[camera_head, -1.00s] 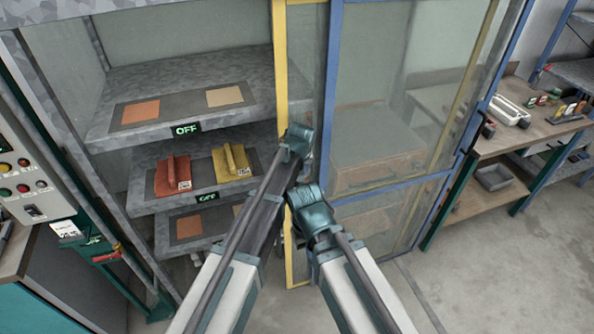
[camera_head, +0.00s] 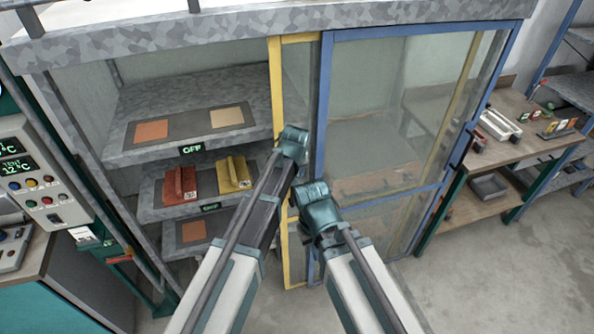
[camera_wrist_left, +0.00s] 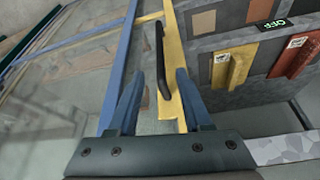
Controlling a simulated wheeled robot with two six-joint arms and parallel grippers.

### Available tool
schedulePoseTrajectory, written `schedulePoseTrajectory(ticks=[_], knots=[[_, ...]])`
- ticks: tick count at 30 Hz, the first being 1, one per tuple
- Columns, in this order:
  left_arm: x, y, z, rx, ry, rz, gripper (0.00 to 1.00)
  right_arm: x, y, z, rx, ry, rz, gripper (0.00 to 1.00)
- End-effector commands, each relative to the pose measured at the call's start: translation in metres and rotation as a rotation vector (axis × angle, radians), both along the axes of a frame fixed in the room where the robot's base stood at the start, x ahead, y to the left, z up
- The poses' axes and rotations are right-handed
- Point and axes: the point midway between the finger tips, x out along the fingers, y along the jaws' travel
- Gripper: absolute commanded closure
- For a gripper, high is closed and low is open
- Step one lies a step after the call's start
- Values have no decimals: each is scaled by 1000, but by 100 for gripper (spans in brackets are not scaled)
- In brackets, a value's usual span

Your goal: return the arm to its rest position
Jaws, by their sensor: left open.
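My left gripper (camera_wrist_left: 158,74) shows in the left wrist view. Its two blue fingers are apart, with nothing held between them. A black bar handle (camera_wrist_left: 161,50) on the yellow door frame (camera_wrist_left: 176,60) appears between and beyond the fingertips; I cannot tell the gap to it. In the head view both my arms reach forward from the bottom, their teal wrist joints close together in front of the cabinet's sliding doors. The fingers of both grippers are hidden there. The yellow-framed door (camera_head: 278,100) stands beside the blue-framed door (camera_head: 322,110), and the cabinet's left side is open.
A red block (camera_head: 180,187) and a yellow block (camera_head: 234,175) lie on the middle shelf, below a shelf with coloured squares (camera_head: 151,131). A control panel (camera_head: 35,175) is at left. A workbench (camera_head: 510,140) stands at right. Floor is clear at lower right.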

Motion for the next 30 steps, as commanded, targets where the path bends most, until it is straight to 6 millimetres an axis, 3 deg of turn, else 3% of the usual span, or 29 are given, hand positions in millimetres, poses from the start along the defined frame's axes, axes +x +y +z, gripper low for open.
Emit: schedulePoseTrajectory(ticks=[1, 4, 22, 26, 30], knots=[[-2, 2, 12, 0, 0, 0, 50, 0, 0, 12, 0, 0, 1, 100], [-4, 4, 17, 0, 0, 1, 50, 0, 0, 17, 0, 1, 1, 100], [-10, 11, 16, 1, 7, 2, 50, 0, 0, 16, 0, 1, 2, 100], [-44, 48, 12, 13, 57, 0, 50, 0, 0, 16, 0, 1, 2, 100], [-97, 94, 7, 20, 140, -17, 50, 0, 0, 16, 0, 1, 2, 100]])
